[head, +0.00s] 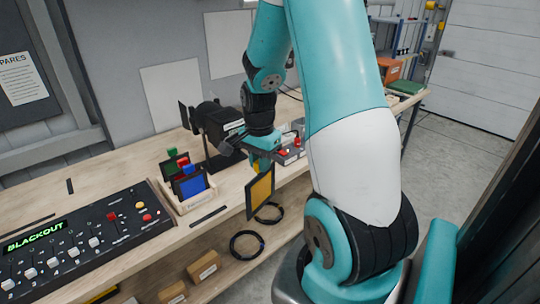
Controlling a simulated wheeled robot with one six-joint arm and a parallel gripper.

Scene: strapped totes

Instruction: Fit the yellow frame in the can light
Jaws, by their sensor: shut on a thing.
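The yellow frame (261,192), a yellow panel in a dark border, hangs upright below my gripper (262,163), which is shut on its upper part. My gripper and the frame are in front of the bench's front edge. The black can light (212,122) stands on the bench behind and to the left of my gripper, with dark flaps at its left end. My arm and gripper cover part of its right side. I cannot see its frame slot clearly.
A wooden rack (196,201) with red, green and blue frames stands left of my gripper. A black control desk (75,250) with a green BLACKOUT display fills the bench's left end. Red-topped items (291,150) lie right of my gripper.

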